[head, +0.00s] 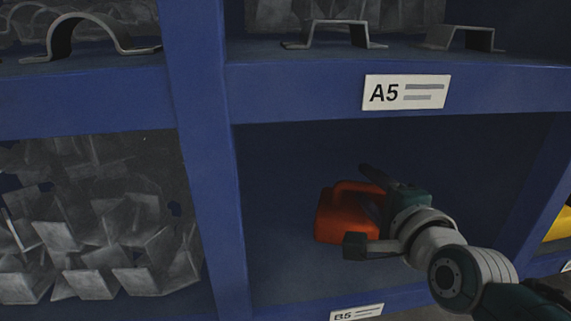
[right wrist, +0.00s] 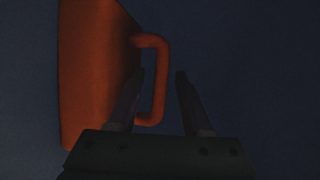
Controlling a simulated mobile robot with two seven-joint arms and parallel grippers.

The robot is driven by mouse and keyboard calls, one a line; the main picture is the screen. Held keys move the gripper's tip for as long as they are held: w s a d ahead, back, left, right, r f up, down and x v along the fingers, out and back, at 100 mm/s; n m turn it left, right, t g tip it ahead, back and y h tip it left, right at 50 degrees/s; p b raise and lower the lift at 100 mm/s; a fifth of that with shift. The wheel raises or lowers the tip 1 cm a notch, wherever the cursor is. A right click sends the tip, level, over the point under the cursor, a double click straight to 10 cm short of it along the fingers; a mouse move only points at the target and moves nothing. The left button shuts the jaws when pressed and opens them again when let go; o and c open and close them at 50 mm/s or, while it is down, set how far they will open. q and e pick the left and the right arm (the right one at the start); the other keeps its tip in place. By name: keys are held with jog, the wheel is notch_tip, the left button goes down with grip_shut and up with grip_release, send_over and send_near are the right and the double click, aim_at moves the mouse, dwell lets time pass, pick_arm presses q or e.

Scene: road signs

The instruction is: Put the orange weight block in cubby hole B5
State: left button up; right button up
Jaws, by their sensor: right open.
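The orange weight block (head: 341,217) stands inside the blue cubby hole B5 (head: 278,225), on its floor, in the head view. Its label (head: 356,313) is on the lower front edge, partly cut off. My right gripper (head: 362,205) is inside the cubby at the block, its fingers open. In the right wrist view the block (right wrist: 95,75) is at the left, with its loop handle (right wrist: 163,75) toward the gripper (right wrist: 160,80). My left gripper is not in view.
The A5 label (head: 404,92) is on the shelf beam above. Grey metal brackets (head: 335,33) sit on the upper shelf. The cubby to the left holds a heap of grey angle pieces (head: 95,235). A blue upright (head: 205,160) separates the cubbies. A yellow thing (head: 560,224) shows at the right edge.

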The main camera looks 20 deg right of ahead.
jog(key=shift+s+r+p, duration=0.2)
jog(key=shift+r+p, duration=0.05)
jog(key=shift+p, duration=0.15)
jog(key=p+v, duration=0.7)
jog(key=v, duration=0.4)
jog(key=s+a+n+g+y, duration=0.5)
jog(key=a+n, duration=0.4)
jog(key=n, duration=0.5)
jog(key=s+r+n+g+h, duration=0.1)
jog(key=s+r+n+g, duration=0.1)
jog(key=s+n+g, duration=0.4)
jog(key=s+d+n, duration=0.1)
jog(key=s+n, duration=0.2)
jog(key=s, duration=0.2)
jog(key=shift+r+g+h, duration=0.3)
jog(key=shift+g, duration=0.1)
